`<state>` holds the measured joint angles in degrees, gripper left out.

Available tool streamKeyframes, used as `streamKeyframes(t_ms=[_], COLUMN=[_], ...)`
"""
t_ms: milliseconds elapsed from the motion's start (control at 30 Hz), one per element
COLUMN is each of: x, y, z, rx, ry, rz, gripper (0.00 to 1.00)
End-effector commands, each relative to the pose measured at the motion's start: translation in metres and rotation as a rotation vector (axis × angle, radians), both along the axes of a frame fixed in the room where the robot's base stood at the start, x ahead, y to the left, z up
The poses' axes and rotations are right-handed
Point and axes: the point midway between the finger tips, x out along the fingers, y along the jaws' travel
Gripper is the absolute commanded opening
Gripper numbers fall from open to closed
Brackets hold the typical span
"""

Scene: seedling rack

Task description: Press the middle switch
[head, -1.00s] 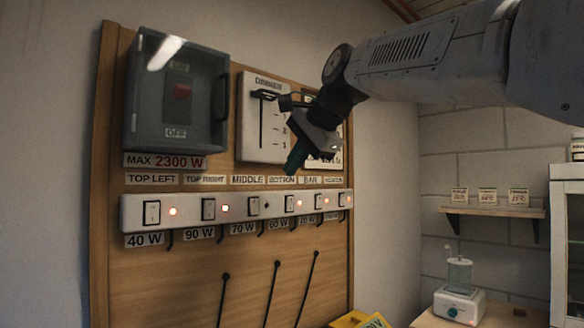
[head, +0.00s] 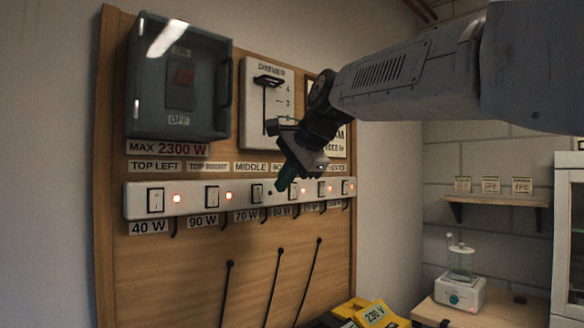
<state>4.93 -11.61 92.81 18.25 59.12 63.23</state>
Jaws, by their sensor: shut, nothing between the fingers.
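The white switch strip (head: 240,195) runs across the wooden board. The middle switch (head: 257,192) sits under the MIDDLE label (head: 251,168) and above a 70 W tag. The small lamp beside it looks dark, while lamps at other switches glow red. My gripper (head: 280,188) is shut and empty. Its dark green fingertips point down and left, in front of the strip just right of the middle switch. It covers part of the neighbouring switch and its label. I cannot tell whether the tips touch the strip.
A grey breaker box (head: 179,80) with a clear cover and a white dimmer panel (head: 268,105) are mounted above the strip. Cables hang below it. Yellow boxes (head: 372,312) lie low at the right. A shelf (head: 495,200) and a small white device (head: 460,292) stand farther right.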

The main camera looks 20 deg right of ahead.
Motion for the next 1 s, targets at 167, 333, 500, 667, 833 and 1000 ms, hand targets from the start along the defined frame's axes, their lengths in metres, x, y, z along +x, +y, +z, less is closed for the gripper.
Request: streamKeyframes(t_ms=[167,333,500,667,833,1000], x=[0.025,0.049,0.06,0.062,0.061,0.063], y=[0.007,0.015,0.018,0.018,0.018,0.038], z=[-0.029,-0.03,-0.031,-0.031,-0.031,-0.033], rx=[0.0,0.0,0.0,0.0,0.0,0.009], ry=[0.002,0.0,-0.001,-0.002,-0.001,-0.025], rz=[-0.001,0.0,-0.001,-0.002,-0.001,0.023], gripper=[0.0,0.0,0.0,0.0,0.0,0.0])
